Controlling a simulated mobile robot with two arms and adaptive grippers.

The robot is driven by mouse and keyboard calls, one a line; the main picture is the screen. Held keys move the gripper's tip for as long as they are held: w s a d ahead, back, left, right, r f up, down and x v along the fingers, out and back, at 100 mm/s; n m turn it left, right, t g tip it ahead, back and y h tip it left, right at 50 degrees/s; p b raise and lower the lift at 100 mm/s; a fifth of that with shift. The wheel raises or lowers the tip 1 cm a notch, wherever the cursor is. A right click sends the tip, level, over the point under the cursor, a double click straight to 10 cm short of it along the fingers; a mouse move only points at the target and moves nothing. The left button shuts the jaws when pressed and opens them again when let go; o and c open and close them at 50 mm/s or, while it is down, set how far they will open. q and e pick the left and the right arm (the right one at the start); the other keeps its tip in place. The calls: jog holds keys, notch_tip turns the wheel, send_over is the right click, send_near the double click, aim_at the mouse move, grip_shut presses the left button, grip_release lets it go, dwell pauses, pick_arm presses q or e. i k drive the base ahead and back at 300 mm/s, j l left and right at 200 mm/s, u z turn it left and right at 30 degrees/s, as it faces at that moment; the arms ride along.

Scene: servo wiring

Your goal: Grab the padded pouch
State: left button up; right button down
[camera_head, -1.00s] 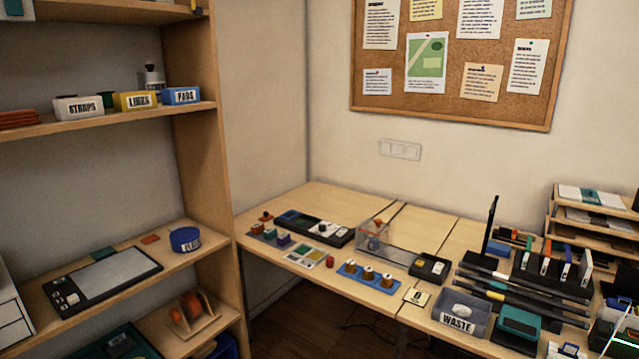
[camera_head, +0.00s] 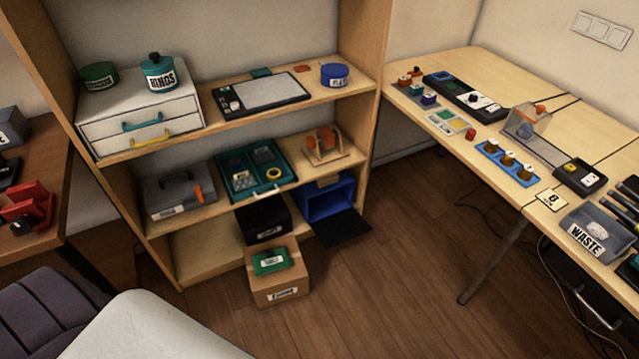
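I cannot tell for sure which thing is the padded pouch. A small flat green item (camera_head: 270,261) with a white label lies on top of a cardboard box (camera_head: 280,290) on the floor in front of the shelf; it could be a pouch, but its label is too small to read. Neither of my grippers shows in the head view.
The wooden shelf (camera_head: 163,226) holds a white drawer unit, a grey toolbox (camera_head: 180,194), a teal tray (camera_head: 285,186) and an open blue bin (camera_head: 330,200). A workbench (camera_head: 470,75) stands at right. A dark seat (camera_head: 50,310) is at lower left. The wooden floor between is mostly clear.

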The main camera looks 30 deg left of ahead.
aim_at(266, 262)
jog(key=j+u, duration=0.2)
jog(key=u, duration=1.1)
